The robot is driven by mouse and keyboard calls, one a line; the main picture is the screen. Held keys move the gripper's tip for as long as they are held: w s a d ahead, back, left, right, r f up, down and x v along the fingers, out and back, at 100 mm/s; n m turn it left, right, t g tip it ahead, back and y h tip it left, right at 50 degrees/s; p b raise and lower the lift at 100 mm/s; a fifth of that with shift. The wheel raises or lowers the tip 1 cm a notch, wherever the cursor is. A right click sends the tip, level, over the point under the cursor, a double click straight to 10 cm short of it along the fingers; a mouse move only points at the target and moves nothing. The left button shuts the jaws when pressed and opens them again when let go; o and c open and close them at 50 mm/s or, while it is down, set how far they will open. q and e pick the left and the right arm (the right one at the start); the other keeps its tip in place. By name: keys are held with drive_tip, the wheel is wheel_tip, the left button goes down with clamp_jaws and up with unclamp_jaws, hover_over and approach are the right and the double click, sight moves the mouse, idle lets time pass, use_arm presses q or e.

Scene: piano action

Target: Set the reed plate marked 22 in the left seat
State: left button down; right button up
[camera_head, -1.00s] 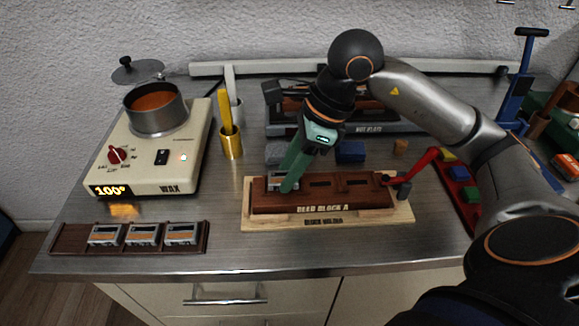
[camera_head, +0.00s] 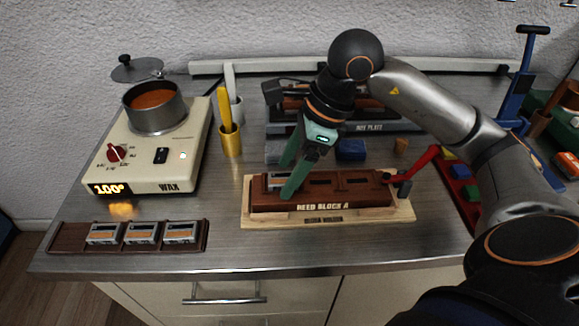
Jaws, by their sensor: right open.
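The dark red-brown block marked REED BLOCK A (camera_head: 365,200) lies on a pale wooden holder (camera_head: 392,217). A reed plate (camera_head: 276,182) shows in its left seat, partly hidden by my gripper; its number cannot be read and I cannot tell whether it is fully seated. The middle and right seats look dark and empty. My right gripper (camera_head: 286,181) is open, its green fingers pointing down around the plate at the left seat. My left gripper is not in view.
A brown rack (camera_head: 70,238) at the front left holds three reed plates, with bare room at its left end. A wax warmer (camera_head: 145,172) stands behind it. A red-handled lever (camera_head: 418,165) rises at the holder's right end.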

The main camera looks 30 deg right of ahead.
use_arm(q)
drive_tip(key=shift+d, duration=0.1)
use_arm(e)
drive_tip(key=p+v, duration=0.1)
drive_tip(key=v, duration=0.4)
drive_tip(key=shift+r, duration=0.2)
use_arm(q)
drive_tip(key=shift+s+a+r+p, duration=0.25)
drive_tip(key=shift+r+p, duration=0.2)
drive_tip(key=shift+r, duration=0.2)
use_arm(e)
drive_tip(key=v, duration=0.7)
drive_tip(key=shift+s+d, duration=0.1)
drive_tip(key=shift+s, duration=0.05)
